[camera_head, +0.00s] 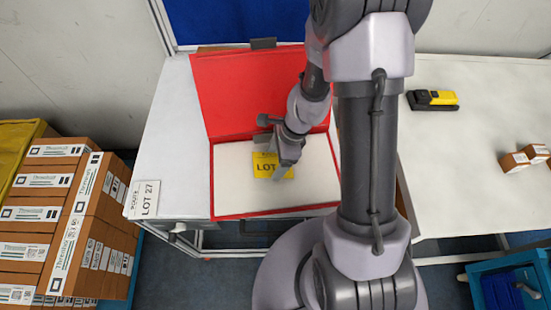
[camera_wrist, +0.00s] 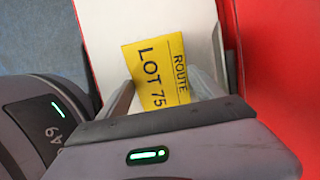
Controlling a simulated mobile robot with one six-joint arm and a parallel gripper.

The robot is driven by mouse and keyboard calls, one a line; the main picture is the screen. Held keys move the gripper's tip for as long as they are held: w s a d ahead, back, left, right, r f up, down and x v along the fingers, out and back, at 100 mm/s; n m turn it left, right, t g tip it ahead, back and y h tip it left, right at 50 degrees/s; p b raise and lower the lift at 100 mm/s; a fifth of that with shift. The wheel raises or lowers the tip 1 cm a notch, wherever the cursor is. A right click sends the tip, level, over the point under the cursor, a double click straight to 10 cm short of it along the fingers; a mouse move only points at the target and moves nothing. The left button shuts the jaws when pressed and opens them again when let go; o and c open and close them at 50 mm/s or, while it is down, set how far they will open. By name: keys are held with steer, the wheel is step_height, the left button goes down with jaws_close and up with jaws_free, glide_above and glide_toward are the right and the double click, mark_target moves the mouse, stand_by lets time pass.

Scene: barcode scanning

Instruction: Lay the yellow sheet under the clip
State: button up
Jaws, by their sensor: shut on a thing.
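In the wrist view the yellow sheet (camera_wrist: 160,65) reads "ROUTE" and "LOT 75". My gripper (camera_head: 277,168) is shut on the sheet; in the wrist view its fingers (camera_wrist: 163,95) are on either side of it. The sheet's near end is hidden by my gripper. I cannot tell whether the sheet touches the pad. A dark grey clip (camera_head: 263,43) is at the top edge of the folder, apart from the sheet.
A white "LOT 27" card (camera_head: 143,199) lies at the table's left edge. Boxes (camera_head: 62,215) are stacked at the left. A yellow-black scanner (camera_head: 432,100) and small brown boxes (camera_head: 515,162) lie on the right table (camera_head: 470,195). My arm hides the folder's right part.

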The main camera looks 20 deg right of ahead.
steer(key=shift+f, duration=0.1)
stand_by(0.3)
steer(key=o, duration=1.4)
steer(key=p+v, duration=0.6)
steer(key=v, duration=1.1)
steer(key=shift+r, duration=0.25)
